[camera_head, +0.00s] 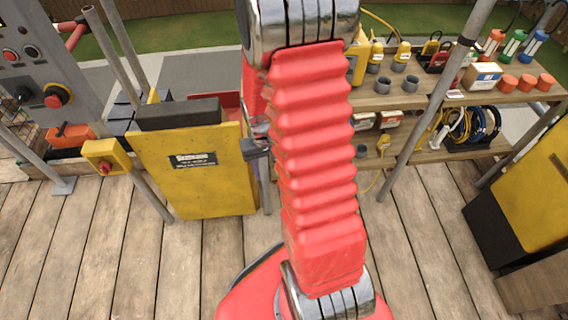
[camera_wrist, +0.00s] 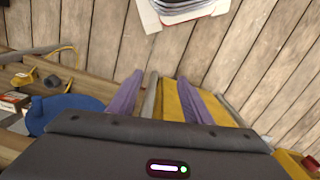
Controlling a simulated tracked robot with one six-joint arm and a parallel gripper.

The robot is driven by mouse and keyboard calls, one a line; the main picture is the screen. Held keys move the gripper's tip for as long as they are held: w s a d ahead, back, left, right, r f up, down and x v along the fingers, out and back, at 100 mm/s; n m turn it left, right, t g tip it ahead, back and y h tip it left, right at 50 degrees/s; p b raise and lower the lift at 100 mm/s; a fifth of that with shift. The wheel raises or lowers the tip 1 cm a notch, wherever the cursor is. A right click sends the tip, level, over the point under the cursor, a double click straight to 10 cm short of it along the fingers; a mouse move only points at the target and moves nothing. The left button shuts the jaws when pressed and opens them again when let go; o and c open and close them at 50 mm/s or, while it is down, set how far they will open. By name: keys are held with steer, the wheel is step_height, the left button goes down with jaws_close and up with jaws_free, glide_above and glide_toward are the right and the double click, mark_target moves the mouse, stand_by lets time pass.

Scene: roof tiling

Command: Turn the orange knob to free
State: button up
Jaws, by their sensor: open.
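In the head view, a red-orange knob (camera_head: 54,98) on a yellow backing is on the grey control panel (camera_head: 72,62) at the left. A small yellow box (camera_head: 106,156) on a post below it carries a small red-orange knob (camera_head: 104,168). I cannot tell for sure which knob the task names. A yellow surface and a grey pole lie beyond the fingers. My gripper is hidden behind my red arm in the head view.
A yellow panel (camera_head: 200,172) stands left of my arm. Grey scaffold poles (camera_head: 437,105) rise at the right, before a wooden shelf (camera_head: 440,97) with tools and orange-capped pieces. A yellow and black cabinet (camera_head: 520,200) stands far right. Plank floor (camera_head: 100,235) is clear at front left.

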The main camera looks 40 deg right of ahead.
steer(key=s+d+f+m+t+h, duration=0.1)
steer(key=d+f+m+t, duration=0.15)
steer(key=f, duration=1.25)
steer(key=s+d+f+m+t+h, duration=0.15)
steer(key=d+f, duration=0.25)
steer(key=f, duration=1.1)
steer(key=d+f+m+t, duration=0.2)
steer(key=d+f+t, duration=0.1)
steer(key=f, duration=1.2)
steer(key=w+d+r+m+t+h, duration=0.2)
steer(key=r+t+h, duration=0.1)
steer(key=r, duration=0.3)
steer(key=w+d+r+m+t+h, duration=0.1)
steer(key=w+r+m+t+h, duration=0.1)
steer(key=r+t, duration=0.4)
steer(key=shift+w+d+r+h, duration=0.4)
steer(key=shift+w+r+h, duration=0.15)
steer(key=shift+w, duration=0.15)
steer(key=shift+w+d+f, duration=0.1)
steer(key=shift+w, duration=0.05)
